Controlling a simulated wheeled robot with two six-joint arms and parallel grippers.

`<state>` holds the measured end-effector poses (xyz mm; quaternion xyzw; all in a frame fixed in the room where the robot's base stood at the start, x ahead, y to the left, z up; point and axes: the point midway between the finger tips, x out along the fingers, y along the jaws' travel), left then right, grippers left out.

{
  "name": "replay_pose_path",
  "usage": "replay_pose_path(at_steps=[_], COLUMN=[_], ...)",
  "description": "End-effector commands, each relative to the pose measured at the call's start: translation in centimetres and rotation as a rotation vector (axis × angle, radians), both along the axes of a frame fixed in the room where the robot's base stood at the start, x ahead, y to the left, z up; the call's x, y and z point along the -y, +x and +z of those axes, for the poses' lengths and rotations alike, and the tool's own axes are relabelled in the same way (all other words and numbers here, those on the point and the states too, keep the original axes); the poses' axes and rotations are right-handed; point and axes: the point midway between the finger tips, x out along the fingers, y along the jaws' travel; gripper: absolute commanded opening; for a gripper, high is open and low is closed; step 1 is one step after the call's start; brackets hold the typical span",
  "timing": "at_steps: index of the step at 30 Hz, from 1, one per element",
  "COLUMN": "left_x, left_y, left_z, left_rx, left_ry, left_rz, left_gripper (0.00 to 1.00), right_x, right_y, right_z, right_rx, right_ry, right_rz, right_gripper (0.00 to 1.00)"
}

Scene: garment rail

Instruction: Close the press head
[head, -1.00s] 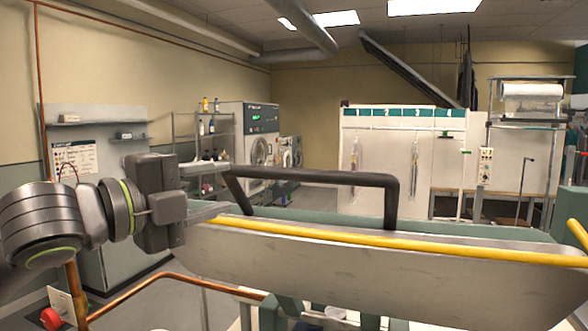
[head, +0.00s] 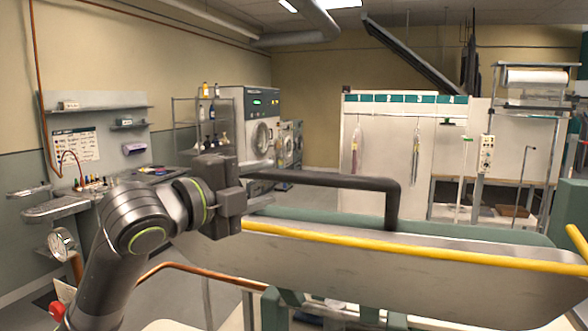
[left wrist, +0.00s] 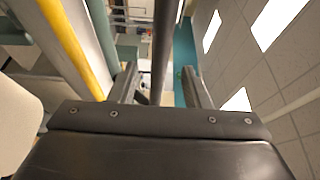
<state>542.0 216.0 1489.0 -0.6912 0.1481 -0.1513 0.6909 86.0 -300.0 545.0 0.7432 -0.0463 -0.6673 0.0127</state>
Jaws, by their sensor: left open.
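The press head (head: 400,278) is a long grey metal body with a yellow bar along its upper edge, spanning the lower right of the head view. It appears raised and tilted. Its black bar handle (head: 330,181) rises above it and bends down at the right; its left end is hidden behind my left gripper. My left gripper (head: 258,197) is open at the handle's left part. In the left wrist view, the dark handle bar (left wrist: 163,40) runs between the two open fingers (left wrist: 160,85); contact cannot be told. My right gripper is not in view.
Green padding (head: 480,235) shows behind the press head. A copper pipe (head: 190,272) runs low in front. A shelf with a gauge (head: 62,242) stands left. Washing machines (head: 260,125) and a white numbered partition (head: 400,140) stand farther back.

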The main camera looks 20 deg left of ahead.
Motion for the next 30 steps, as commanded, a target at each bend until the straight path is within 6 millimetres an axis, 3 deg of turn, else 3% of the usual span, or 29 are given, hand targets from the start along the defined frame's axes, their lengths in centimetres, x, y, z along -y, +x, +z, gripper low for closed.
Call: replay_pose_path(at_steps=[18,30], left_x=[3.1,3.4], left_y=[6.7,7.5], left_z=[0.2,0.0], left_rx=[-0.003,-0.001], left_ry=[-0.003,0.000], left_rz=[-0.001,0.001], left_gripper=[0.43,0.43], right_x=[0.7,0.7], right_y=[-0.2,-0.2], right_z=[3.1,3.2], right_rx=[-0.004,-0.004], right_ry=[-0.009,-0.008], right_rz=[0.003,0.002], right_gripper=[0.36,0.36])
